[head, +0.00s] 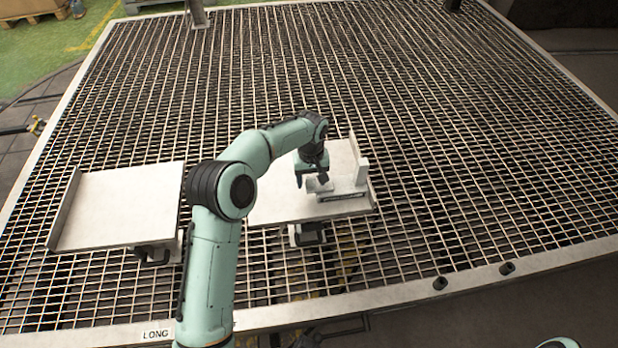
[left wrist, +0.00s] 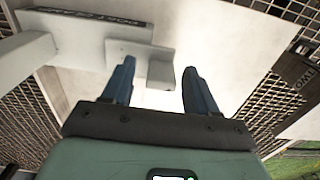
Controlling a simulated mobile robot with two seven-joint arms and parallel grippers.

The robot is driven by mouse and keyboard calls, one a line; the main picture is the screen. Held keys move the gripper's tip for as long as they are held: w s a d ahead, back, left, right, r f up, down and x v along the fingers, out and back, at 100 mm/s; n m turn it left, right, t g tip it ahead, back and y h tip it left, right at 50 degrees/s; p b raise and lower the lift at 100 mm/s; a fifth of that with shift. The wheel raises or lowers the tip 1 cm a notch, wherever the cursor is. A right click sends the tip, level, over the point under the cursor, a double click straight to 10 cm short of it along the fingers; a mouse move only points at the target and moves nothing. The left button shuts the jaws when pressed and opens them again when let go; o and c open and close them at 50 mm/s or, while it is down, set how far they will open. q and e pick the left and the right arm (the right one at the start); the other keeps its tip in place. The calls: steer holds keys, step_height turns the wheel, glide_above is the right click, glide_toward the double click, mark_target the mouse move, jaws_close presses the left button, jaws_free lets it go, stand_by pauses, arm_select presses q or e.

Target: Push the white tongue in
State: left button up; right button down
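The white tongue (head: 318,186) is a small pale plate sticking out of the left side of the clamp (head: 345,191) on the right-hand white tray. In the left wrist view, the tongue (left wrist: 140,52) has a small raised tab (left wrist: 160,75) at its free end. My left gripper (head: 311,180) is above the tongue's end, its blue fingers partly hiding it. In the left wrist view, the left gripper (left wrist: 160,88) is open, with the tab showing between and beyond its fingertips; contact cannot be told. My right gripper is not in view.
The clamp has an upright post (head: 361,172) and a dark lettered strip (left wrist: 90,17). The right-hand tray (head: 270,203) and an empty left-hand tray (head: 125,205) sit on a large metal grating (head: 450,130). Much of the grating is bare.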

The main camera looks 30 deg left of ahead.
mark_target(311, 177)
arm_select(q)
steer(key=shift+a, duration=0.1)
step_height(311, 177, up, 13)
steer(key=p, duration=0.2)
steer(key=shift+r, duration=0.2)
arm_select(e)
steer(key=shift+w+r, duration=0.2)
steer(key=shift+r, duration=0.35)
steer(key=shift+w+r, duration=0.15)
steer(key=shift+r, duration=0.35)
arm_select(q)
step_height(311, 177, down, 14)
steer(key=p, duration=0.2)
steer(key=shift+p, duration=0.4)
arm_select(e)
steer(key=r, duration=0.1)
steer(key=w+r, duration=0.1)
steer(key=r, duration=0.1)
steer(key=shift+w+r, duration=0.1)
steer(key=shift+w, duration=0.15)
